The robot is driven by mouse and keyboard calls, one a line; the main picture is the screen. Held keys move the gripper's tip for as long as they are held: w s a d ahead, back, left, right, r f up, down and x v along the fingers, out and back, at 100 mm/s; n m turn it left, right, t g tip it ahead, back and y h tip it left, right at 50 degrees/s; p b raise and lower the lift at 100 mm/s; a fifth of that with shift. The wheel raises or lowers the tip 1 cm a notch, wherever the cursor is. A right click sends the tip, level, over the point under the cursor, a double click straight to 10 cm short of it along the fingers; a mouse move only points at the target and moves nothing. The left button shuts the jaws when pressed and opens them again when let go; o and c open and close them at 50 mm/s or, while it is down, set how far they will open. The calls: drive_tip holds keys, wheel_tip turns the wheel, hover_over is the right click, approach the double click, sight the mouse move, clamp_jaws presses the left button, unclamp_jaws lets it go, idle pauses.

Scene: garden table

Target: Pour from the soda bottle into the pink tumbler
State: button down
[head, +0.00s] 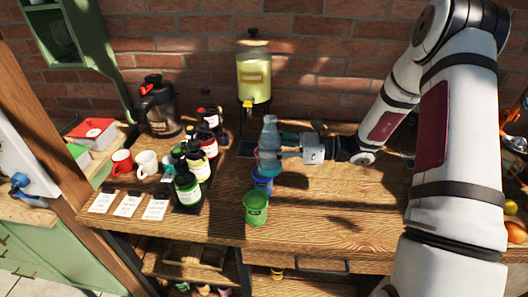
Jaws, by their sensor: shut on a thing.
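The soda bottle (269,148), a translucent blue-grey bottle, is upright near the middle of the table. My gripper (283,152) reaches in from the right and is shut on its side. The pink tumbler (257,154) is mostly hidden behind the bottle; only a thin pink strip shows at the bottle's left edge. The bottle's base overlaps a blue tumbler (263,183) in the picture, and I cannot tell whether they touch.
A green tumbler (256,209) stands in front of the blue one. Several dark bottles (188,187) crowd the left, near mugs (146,162) and cards (128,205). A yellow drink dispenser (254,75) stands behind. The wooden table (335,215) is clear at front right.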

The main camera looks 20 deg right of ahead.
drive_tip(key=m, duration=0.2)
drive_tip(key=shift+w+r+m+g+h, duration=0.15)
drive_tip(key=shift+w+m+g+h, duration=0.15)
drive_tip(key=shift+w+m+h, duration=0.1)
drive_tip(key=m, duration=0.1)
drive_tip(key=w+m+b, duration=0.1)
drive_tip(key=shift+d+f+m+g, duration=0.1)
drive_tip(key=shift+f+m+g, duration=0.15)
drive_tip(key=shift+m+g, duration=0.15)
drive_tip(key=m, duration=0.1)
drive_tip(key=s+f+m, duration=0.1)
drive_tip(key=shift+m+g+h, duration=0.3)
drive_tip(key=shift+s+f+m+g+b, duration=0.1)
drive_tip(key=shift+f+m+g+b, duration=0.25)
drive_tip(key=shift+f+m, duration=0.45)
drive_tip(key=shift+s, duration=0.1)
drive_tip(key=shift+s+f+m+g, duration=0.15)
drive_tip(key=shift+m+g, duration=0.2)
drive_tip(key=shift+m, duration=0.35)
drive_tip(key=shift+w+f+m+g+b, duration=0.1)
drive_tip(key=shift+w+m+g+b, duration=0.2)
drive_tip(key=shift+w+m+b, duration=0.25)
drive_tip(key=shift+s+m, duration=0.15)
drive_tip(key=shift+m, duration=0.1)
drive_tip(key=shift+s, duration=0.4)
